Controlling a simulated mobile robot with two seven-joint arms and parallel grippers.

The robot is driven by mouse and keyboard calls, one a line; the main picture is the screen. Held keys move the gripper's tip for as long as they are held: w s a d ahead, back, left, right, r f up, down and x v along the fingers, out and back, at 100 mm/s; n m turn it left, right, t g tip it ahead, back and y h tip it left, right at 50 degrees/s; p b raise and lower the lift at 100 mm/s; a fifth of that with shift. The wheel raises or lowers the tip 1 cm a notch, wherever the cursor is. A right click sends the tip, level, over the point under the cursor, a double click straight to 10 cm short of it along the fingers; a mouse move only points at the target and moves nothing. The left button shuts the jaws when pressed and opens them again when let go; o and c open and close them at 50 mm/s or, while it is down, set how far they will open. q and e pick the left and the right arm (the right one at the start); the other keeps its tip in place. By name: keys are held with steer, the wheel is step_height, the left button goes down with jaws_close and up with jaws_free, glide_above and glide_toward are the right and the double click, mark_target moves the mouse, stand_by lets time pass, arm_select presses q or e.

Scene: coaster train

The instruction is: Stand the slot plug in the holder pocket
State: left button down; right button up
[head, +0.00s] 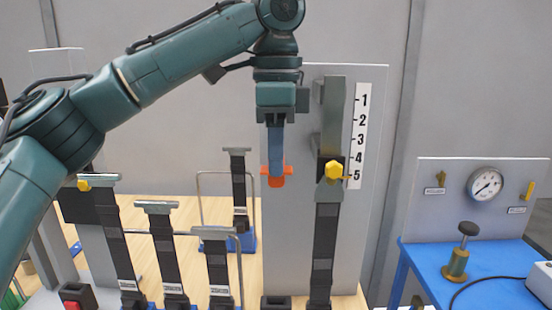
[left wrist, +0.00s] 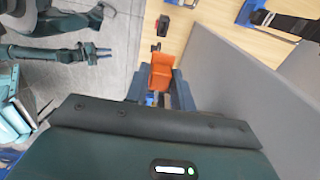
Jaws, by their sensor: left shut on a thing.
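My left gripper (head: 276,165) is shut on the slot plug (head: 276,181), an orange piece. It holds the plug in the air in front of the grey panel, well above the table. In the left wrist view the plug (left wrist: 161,72) shows between the blue fingers. A small black block with an opening, which looks like the holder pocket (head: 276,302), stands at the foot of the panel, below the plug. It shows in the left wrist view (left wrist: 163,25) past the plug. What seems to be my right gripper (left wrist: 101,54) is small in the left wrist view, away from the plug.
The tall grey panel (head: 372,230) carries a scale numbered 1 to 5 and a yellow knob (head: 334,170). Several black straps with grey tops stand at left on the wooden table (head: 205,215). A blue table (head: 490,285) with a gauge (head: 486,184) is at right.

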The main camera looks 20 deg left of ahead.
arm_select(q)
steer(key=s, duration=0.2)
steer(key=s+d, duration=0.1)
steer(key=s, duration=0.2)
steer(key=shift+d+p, duration=0.2)
steer(key=shift+p, duration=0.2)
steer(key=shift+f, duration=0.1)
